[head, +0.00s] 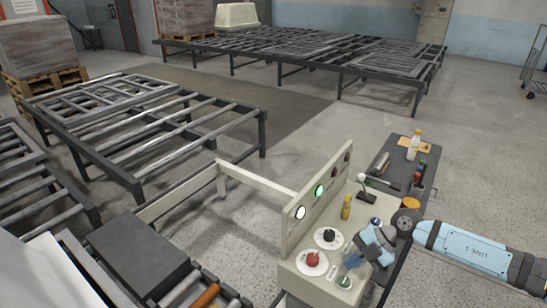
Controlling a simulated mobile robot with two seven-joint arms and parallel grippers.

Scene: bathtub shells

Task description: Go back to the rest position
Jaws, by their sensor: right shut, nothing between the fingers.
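My right arm comes in from the right, and its blue-grey gripper (353,261) points down over the control console. It is shut and holds nothing. The fingertips are just above or beside a green button (344,282) on the beige console (318,286); I cannot tell whether they touch. A red knob (312,259) and a black knob (329,235) on round white plates are left of the gripper. On the upright panel (335,193), a white lamp (300,213) and a green lamp (319,191) look lit. My left gripper is not in view.
A dark side table (421,190) behind the console carries a bottle (414,145) and small items. A yellow object (346,207) and a lever (363,183) stand on the console. Roller conveyors (150,130) fill the left. Floor at the right is open.

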